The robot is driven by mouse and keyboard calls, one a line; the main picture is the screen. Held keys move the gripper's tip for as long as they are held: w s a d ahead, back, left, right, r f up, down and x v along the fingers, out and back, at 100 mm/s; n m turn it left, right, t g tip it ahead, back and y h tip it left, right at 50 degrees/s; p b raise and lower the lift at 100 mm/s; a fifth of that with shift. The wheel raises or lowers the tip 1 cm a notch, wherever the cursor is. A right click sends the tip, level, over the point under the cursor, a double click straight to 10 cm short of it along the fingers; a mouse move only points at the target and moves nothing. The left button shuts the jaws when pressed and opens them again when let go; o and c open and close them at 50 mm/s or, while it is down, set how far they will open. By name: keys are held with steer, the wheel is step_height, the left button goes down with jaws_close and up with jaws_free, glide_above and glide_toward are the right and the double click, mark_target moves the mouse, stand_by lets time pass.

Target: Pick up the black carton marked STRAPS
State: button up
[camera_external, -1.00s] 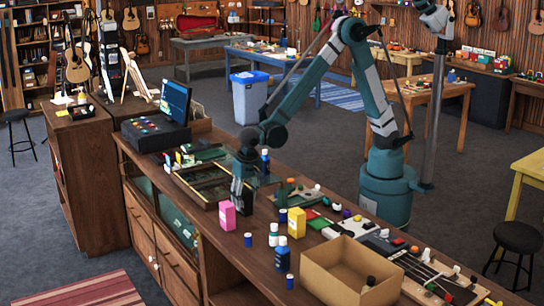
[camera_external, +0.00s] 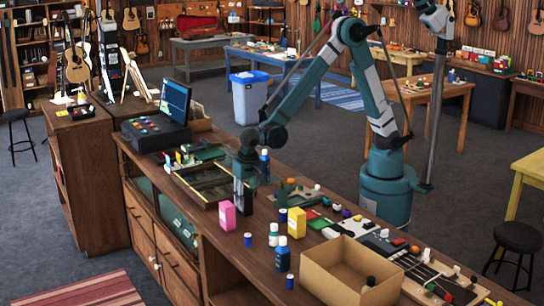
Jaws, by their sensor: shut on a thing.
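My gripper (camera_external: 243,188) points down over the counter, just behind the pink carton and beside the open dark tray. It is shut on a small dark block at its fingertips, which looks like the black carton; the fingers hide most of it. The STRAPS lettering cannot be read at this size, and I cannot tell whether the block is clear of the counter top.
The pink carton (camera_external: 227,215) stands in front of my gripper. The dark tray (camera_external: 205,186) lies to its left. A yellow carton (camera_external: 296,222), blue bottles (camera_external: 282,255) and an open cardboard box (camera_external: 348,275) stand to the right. Bare counter shows near the front edge.

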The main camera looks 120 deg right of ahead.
steer(key=shift+r, duration=0.15)
steer(key=shift+r, duration=4.85)
steer(key=shift+a, duration=0.1)
